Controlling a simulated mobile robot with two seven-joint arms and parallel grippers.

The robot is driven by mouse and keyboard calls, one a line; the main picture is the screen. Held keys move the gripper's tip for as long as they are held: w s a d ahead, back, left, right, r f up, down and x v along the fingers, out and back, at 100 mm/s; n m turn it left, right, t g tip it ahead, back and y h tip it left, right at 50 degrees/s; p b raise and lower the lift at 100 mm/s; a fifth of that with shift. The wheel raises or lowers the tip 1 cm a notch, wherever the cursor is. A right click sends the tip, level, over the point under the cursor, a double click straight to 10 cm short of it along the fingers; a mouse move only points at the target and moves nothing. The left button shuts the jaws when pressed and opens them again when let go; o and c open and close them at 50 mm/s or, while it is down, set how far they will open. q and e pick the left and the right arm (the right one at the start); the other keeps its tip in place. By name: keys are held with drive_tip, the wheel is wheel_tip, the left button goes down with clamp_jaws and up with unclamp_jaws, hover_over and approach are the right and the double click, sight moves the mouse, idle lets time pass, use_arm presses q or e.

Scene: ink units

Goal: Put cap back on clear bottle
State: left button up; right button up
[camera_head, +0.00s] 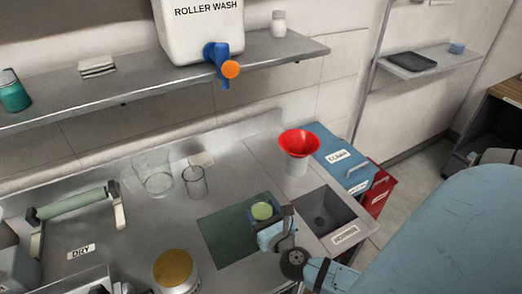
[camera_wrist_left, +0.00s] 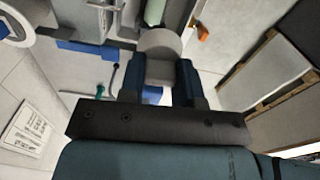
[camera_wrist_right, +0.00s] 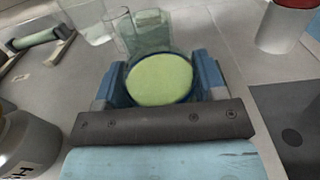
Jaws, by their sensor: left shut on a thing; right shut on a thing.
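My right gripper (camera_head: 277,236) is over the dark green mat and shut on a round thing with a flat pale green top (camera_head: 262,211). In the right wrist view, that green disc (camera_wrist_right: 160,80) sits between the two blue fingers, with a dark rim. I cannot tell whether it is a cap or part of a bottle. My left gripper (camera_wrist_left: 160,82) shows only in its own wrist view. It is shut on a pale grey round thing (camera_wrist_left: 160,46), which I cannot identify surely.
Clear glass vessels (camera_head: 194,182) stand behind the mat (camera_head: 228,238). A red funnel (camera_head: 299,143) and a sunken basin (camera_head: 324,211) are at the right. A jar with a tan top (camera_head: 175,270) stands at the front. The counter's middle is mostly clear.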

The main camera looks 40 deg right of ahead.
drive_tip(key=o, duration=0.5)
drive_tip(key=c, duration=0.7)
drive_tip(key=shift+o, duration=0.2)
drive_tip(key=shift+w+r, duration=0.1)
